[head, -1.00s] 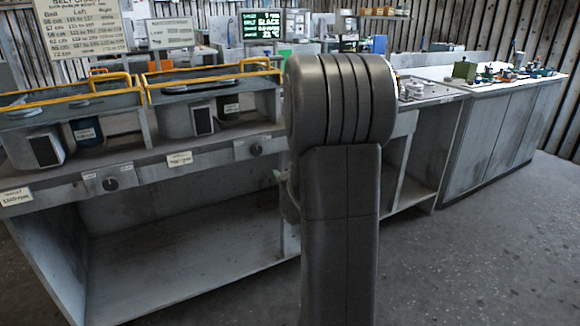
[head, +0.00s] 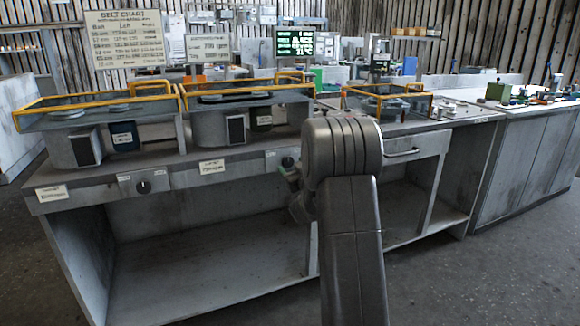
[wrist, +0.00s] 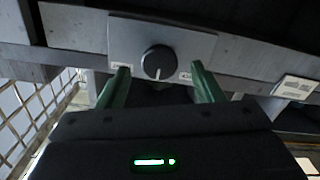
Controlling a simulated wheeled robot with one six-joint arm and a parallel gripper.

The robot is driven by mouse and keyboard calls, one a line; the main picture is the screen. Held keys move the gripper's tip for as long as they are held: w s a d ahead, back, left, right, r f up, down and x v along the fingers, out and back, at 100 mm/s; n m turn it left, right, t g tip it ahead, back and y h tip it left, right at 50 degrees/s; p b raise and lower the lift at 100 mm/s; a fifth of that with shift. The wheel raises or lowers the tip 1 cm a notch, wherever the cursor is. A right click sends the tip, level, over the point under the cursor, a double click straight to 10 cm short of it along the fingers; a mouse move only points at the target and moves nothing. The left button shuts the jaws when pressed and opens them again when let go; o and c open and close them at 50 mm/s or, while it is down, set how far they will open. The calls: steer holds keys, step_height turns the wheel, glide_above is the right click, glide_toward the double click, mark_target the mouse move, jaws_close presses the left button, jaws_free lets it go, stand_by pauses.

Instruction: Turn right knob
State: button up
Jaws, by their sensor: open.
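The right knob (head: 288,162) is a dark round dial on a pale plate on the bench front, partly beside my arm in the head view. In the wrist view the knob (wrist: 158,62) shows closely, with a white pointer line and a small label on each side. My gripper (wrist: 160,68) is open, its two green fingers on either side of the knob in the picture. I cannot tell whether either finger touches it. In the head view my gripper (head: 287,172) is mostly hidden by my arm. The left knob (head: 144,187) sits farther left on the same bench front.
The bench (head: 215,170) carries yellow-framed guards (head: 250,92) over the machines. A belt chart (head: 125,38) stands behind. A drawer handle (head: 402,152) juts out right of my arm. Below is an open shelf bay (head: 200,250). Grey floor (head: 500,270) is clear in front.

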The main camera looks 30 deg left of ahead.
mark_target(287, 161)
steer(key=shift+x, duration=1.4)
steer(key=c, duration=1)
steer(key=shift+o, duration=0.2)
steer(key=shift+m, duration=0.3)
steer(key=m+p, duration=0.2)
steer(key=m, duration=0.3)
steer(key=shift+r+p, duration=0.15)
steer(key=shift+p, duration=0.25)
steer(key=m+p, duration=0.2)
steer(key=m, duration=0.4)
steer(key=shift+m, duration=0.3)
